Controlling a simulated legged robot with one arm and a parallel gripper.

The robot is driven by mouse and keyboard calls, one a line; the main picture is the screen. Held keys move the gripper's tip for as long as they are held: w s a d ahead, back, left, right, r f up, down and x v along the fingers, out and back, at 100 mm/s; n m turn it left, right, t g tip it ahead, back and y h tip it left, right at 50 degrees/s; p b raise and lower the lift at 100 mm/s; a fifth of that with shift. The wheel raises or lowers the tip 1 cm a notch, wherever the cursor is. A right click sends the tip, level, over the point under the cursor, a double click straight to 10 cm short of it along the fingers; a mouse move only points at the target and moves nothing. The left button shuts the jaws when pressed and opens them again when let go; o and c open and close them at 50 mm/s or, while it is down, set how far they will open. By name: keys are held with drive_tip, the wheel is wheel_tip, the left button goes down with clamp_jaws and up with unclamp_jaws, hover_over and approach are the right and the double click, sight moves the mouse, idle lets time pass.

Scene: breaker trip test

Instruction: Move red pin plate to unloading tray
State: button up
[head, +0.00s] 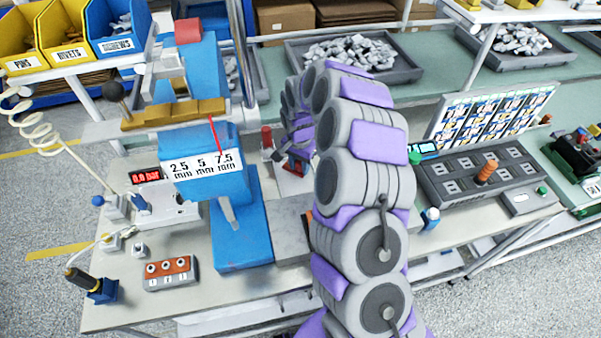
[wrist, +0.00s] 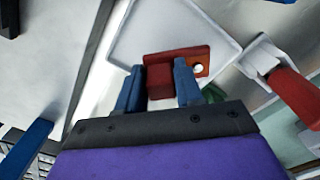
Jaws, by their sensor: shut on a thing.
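In the wrist view, my gripper (wrist: 158,88) is shut on the red pin plate (wrist: 192,62), with its blue fingers on either side of the plate's red block. A hole shows at the plate's right end. The plate is over a pale square tray (wrist: 140,35) with a raised rim; I cannot tell whether it touches the tray. In the head view, my gripper (head: 293,163) is at the bench behind the blue press, partly hidden by my arm. A little red of the plate (head: 297,169) shows there.
A toggle clamp with a red handle (wrist: 296,92) stands right of the tray in the wrist view. A grey panel (head: 475,178) is right. A small red three-button box (head: 170,272) sits front left.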

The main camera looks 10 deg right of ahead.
sight(298, 172)
drive_tip(key=f, duration=0.3)
drive_tip(key=shift+s+a+f+b, duration=0.1)
drive_tip(key=shift+s+a+b, duration=0.05)
drive_tip(key=shift+a+b, duration=0.2)
drive_tip(key=shift+d+f, duration=0.2)
drive_tip(key=shift+f, duration=0.1)
drive_tip(key=shift+d+r, duration=0.1)
drive_tip(key=shift+d, duration=0.45)
drive_tip(key=o, duration=0.8)
drive_tip(key=shift+c, duration=0.2)
drive_tip(key=o, duration=0.4)
drive_tip(key=shift+a, duration=0.65)
drive_tip(key=shift+c, duration=0.2)
drive_tip(key=shift+d, duration=0.25)
drive_tip(key=shift+d+r, duration=0.15)
drive_tip(key=shift+r, duration=0.1)
drive_tip(key=r, duration=0.3)
drive_tip(key=r+p, duration=0.1)
drive_tip(key=r, duration=0.2)
drive_tip(key=r+p, duration=0.1)
drive_tip(key=r, duration=0.3)
drive_tip(key=shift+a+r, duration=0.1)
drive_tip(key=shift+a, duration=0.2)
drive_tip(key=shift+d+r, duration=0.2)
drive_tip(key=shift+r, duration=0.55)
